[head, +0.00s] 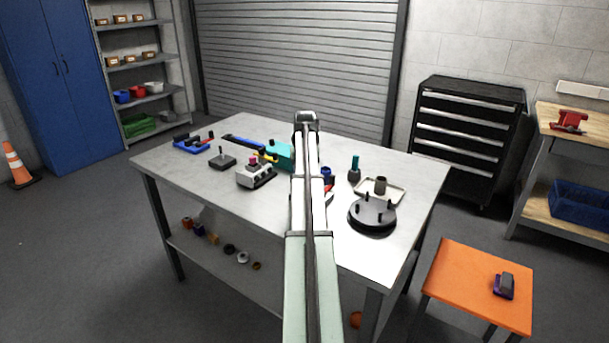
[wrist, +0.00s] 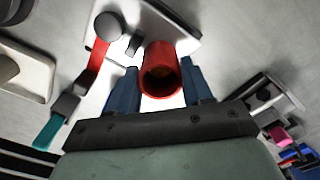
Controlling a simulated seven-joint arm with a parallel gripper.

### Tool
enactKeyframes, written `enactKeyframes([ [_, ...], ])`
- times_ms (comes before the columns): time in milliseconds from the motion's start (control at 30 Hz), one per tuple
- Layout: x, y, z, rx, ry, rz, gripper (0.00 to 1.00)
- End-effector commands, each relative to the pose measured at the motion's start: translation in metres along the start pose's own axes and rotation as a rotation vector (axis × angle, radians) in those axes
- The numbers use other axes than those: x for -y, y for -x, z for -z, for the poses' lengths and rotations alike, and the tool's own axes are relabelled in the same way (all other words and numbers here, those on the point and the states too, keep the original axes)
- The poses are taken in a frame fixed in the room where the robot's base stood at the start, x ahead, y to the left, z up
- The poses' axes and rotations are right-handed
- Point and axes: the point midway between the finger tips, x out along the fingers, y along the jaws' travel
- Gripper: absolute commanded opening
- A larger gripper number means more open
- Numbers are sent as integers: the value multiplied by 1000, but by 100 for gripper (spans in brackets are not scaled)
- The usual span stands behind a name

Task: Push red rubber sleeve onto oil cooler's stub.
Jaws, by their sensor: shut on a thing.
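My gripper (wrist: 159,68) is shut on the red rubber sleeve (wrist: 160,66), which sits between its two blue fingers in the wrist view. The sleeve's hollow end faces the camera. Beyond the sleeve lies a pale, flat-bodied part (wrist: 172,22), probably the oil cooler, with a short dark stub-like piece (wrist: 135,44) at its edge. The sleeve appears beside this piece, not around it; whether they touch, I cannot tell. In the head view my arm hides the sleeve and the pale part.
On the bench (head: 200,203) stand a grey block (head: 254,176), a teal box (head: 281,154), a studded dark hub (head: 371,216) and a tray (head: 397,193).

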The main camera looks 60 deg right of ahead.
Motion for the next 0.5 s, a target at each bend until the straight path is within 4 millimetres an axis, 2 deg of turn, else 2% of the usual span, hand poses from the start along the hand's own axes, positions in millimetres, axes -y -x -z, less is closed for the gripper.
enactKeyframes([
  [300, 0, -5, 0, 0, 0, 0, 23],
  [333, 0, -5, 0, 0, 0, 0, 53],
  [400, 0, -5, 0, 0, 0, 0, 59],
  [500, 0, -5, 0, 0, 0, 0, 60],
])
